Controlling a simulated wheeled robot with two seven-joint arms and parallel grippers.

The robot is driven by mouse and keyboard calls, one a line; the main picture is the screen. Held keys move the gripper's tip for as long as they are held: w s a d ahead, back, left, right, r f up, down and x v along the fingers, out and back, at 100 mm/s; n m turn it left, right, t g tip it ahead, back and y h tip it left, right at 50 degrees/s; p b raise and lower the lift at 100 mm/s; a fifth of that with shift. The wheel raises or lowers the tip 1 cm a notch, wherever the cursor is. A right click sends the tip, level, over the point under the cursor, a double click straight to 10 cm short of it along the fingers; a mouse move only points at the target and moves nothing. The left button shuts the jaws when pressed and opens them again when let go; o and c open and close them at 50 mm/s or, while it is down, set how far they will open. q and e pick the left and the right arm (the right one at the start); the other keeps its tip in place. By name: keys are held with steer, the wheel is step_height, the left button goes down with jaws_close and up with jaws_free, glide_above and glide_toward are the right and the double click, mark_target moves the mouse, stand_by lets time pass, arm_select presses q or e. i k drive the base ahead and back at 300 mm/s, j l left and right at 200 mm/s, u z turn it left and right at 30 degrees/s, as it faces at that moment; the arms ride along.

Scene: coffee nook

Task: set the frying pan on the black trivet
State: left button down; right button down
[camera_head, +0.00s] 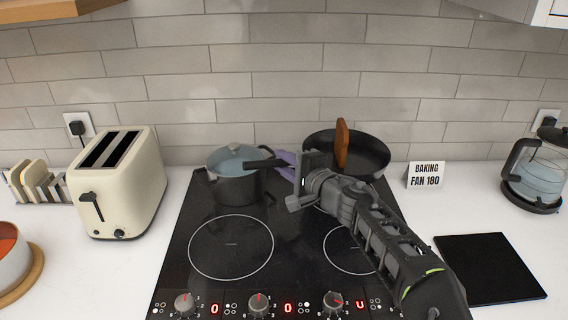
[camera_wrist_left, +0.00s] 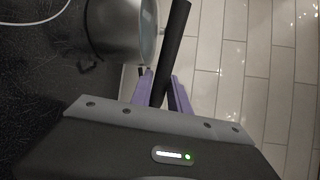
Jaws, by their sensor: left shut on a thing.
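The black frying pan (camera_head: 372,160) is at the back right of the hob, near the tiled wall. A brown wooden piece (camera_head: 342,140) stands up in it. My left gripper (camera_head: 285,160) has its purple fingers shut on the pan's black handle (camera_head: 260,163). The handle's free end reaches left past the fingers, in front of the pot. The left wrist view shows the handle (camera_wrist_left: 175,45) between the fingers (camera_wrist_left: 163,90). My arm hides part of the pan's near side, and I cannot tell if it touches the hob. The black trivet (camera_head: 490,268) lies bare on the counter at right. My right gripper is not in view.
A lidded grey pot (camera_head: 234,182) stands close beside the handle's end. A "BAKING FAN 180" card (camera_head: 425,176) stands between the hob and the glass kettle (camera_head: 535,178). A cream toaster (camera_head: 118,185) is at left. The front hob rings and the counter around the trivet are clear.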

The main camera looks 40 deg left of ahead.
mark_target(463, 254)
steer(key=k+l, duration=0.55)
steer(key=l, duration=0.15)
steer(key=k+l, duration=0.6)
steer(key=l, duration=0.15)
